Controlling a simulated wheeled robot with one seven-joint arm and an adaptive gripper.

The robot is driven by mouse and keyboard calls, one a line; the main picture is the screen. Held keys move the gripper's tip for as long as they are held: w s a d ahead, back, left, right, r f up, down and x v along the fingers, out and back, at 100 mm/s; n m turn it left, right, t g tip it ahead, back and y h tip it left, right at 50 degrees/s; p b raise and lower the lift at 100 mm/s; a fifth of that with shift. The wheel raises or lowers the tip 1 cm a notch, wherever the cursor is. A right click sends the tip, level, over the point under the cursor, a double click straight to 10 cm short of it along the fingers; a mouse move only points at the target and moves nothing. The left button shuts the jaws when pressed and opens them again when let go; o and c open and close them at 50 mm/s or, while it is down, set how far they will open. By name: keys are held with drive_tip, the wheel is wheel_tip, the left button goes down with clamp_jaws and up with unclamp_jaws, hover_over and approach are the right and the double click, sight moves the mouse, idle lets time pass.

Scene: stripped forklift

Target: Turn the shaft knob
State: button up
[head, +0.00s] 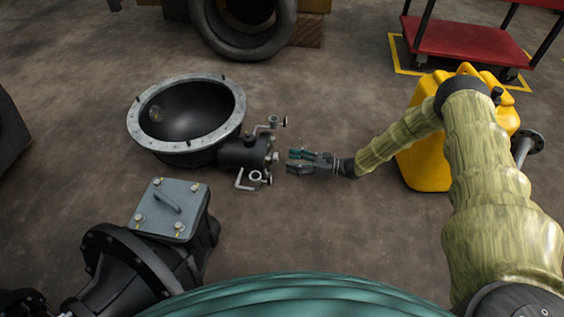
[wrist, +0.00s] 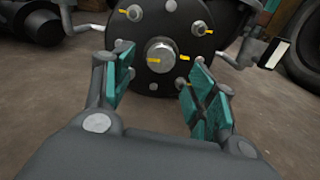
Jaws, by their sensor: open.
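My gripper (head: 300,161) is open and empty, just right of the dark cylindrical housing (head: 242,153). Its teal finger pads point left at the housing's round end plate (wrist: 130,75). In the wrist view, a silver hex-headed shaft end (wrist: 161,54) with a yellow mark sits at the middle of this plate. It appears between and beyond the fingertips of my gripper (wrist: 157,75); no contact is visible. It also shows small in the head view (head: 275,158). Which part is the shaft knob is not labelled; this central hex head looks like it.
A yellow canister (head: 428,170) stands behind my arm. A red cart (head: 455,42) and tyre (head: 245,47) are farther back.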

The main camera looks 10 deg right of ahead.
sight(276, 158)
drive_tip(key=shift+b+x, duration=0.85)
drive_tip(key=shift+x, duration=1.55)
drive_tip(key=shift+c, duration=0.2)
drive_tip(key=c, duration=1)
